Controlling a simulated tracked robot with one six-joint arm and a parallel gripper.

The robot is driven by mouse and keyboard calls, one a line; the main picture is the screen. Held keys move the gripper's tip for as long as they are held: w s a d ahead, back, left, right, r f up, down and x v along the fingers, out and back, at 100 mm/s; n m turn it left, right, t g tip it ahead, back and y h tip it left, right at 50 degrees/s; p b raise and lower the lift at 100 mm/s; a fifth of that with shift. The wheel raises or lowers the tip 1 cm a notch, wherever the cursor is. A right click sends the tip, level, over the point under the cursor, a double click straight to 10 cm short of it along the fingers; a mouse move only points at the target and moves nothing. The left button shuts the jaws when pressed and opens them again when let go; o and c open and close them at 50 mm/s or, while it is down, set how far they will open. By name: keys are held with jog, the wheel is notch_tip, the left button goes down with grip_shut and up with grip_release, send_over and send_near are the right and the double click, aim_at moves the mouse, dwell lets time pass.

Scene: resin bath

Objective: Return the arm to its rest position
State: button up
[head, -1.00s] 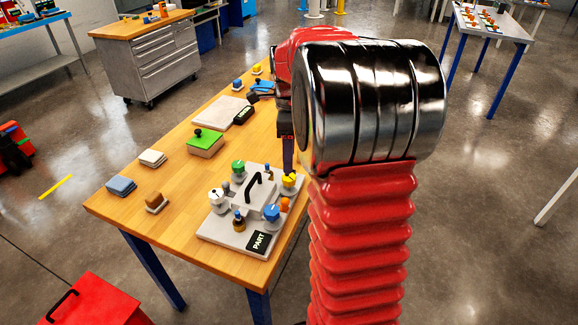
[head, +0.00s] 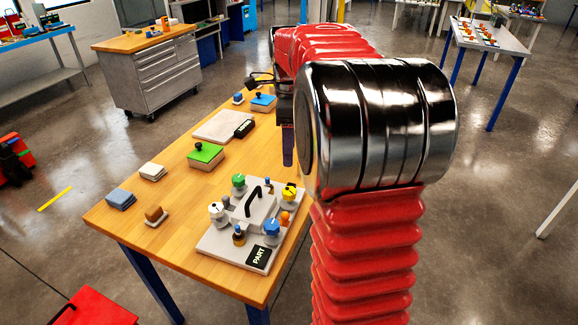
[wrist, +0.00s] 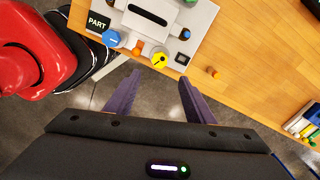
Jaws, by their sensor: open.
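My gripper (wrist: 158,92) shows in the wrist view with its two purple fingers apart and nothing between them. It hangs over the floor just off the table's edge, beside the grey fixture plate. In the head view one purple finger (head: 288,146) shows beneath my red arm; the rest of the gripper is hidden behind the arm. The grey plate (head: 215,245) lies on the wooden table (head: 180,220) and carries a black handle, a PART label and white, green, yellow and blue knobs. The gripper is apart from it.
A green block (head: 206,153), a white block (head: 152,172), a blue block (head: 121,198), a brown-topped block (head: 155,216) and a pale board (head: 213,128) lie on the table. A drawer cabinet (head: 155,72) stands behind.

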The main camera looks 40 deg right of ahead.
dwell(0.4)
jog(key=s+a+f+n+t, duration=0.1)
jog(key=s+a+n+t, duration=0.1)
jog(key=s+a+n, duration=0.7)
jog(key=s+a+f+n+t, duration=0.1)
jog(key=s+a+n+t, duration=0.2)
jog(key=s+a+n, duration=0.6)
jog(key=shift+s+a+n+t, duration=0.3)
jog(key=shift+a+n, duration=3.05)
jog(key=shift+n, duration=0.75)
